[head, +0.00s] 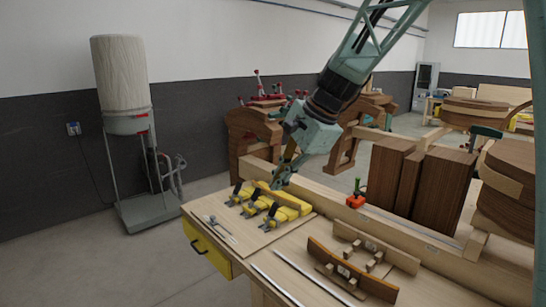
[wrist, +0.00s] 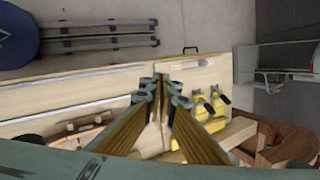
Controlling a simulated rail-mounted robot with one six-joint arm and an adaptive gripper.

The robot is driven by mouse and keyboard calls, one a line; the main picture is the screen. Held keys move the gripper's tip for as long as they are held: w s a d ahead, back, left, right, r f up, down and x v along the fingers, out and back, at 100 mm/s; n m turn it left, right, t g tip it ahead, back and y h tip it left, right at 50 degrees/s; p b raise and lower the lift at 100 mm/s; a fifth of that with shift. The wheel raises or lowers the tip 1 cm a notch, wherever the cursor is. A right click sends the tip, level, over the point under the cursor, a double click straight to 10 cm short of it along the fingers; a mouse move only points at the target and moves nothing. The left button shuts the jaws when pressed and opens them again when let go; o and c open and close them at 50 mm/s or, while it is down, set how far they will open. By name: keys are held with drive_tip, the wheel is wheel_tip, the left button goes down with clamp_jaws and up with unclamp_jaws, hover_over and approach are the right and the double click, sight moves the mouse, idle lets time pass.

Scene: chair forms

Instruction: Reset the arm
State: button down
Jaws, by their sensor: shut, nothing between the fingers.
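My arm comes down from the top right in the head view. My gripper (head: 279,183) is over the workbench (head: 232,240), near the yellow clamps (head: 283,213), pointing down. In the wrist view my gripper (wrist: 161,80) is shut with nothing between its fingers. The yellow clamps (wrist: 202,112) lie to the right of the fingers there and look apart from them. The exact height of the fingertips above the bench is hard to tell.
Curved wooden forms (head: 350,275) lie at the bench front. An orange-and-green tool (head: 356,195) stands behind them. Tall dark wood blocks (head: 443,190) stand at right. A dust collector (head: 125,120) stands on the floor at left. Open floor lies between it and the bench.

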drive_tip(key=s+d+f+n+h+b, duration=0.1)
drive_tip(key=s+d+n, duration=0.3)
drive_tip(key=s, duration=1.1)
drive_tip(key=s+d+f+n+h+b, duration=0.1)
drive_tip(key=s+d+n+h+b, duration=0.1)
drive_tip(key=s+d, duration=0.7)
drive_tip(key=s+d+f+n+t+h+b, duration=0.1)
drive_tip(key=s+d+n, duration=0.5)
drive_tip(key=s, duration=1.6)
drive_tip(key=shift+s+d+f+h+b, duration=0.35)
drive_tip(key=shift+f+h+b, duration=0.1)
drive_tip(key=shift+b, duration=0.7)
drive_tip(key=shift+w, duration=0.1)
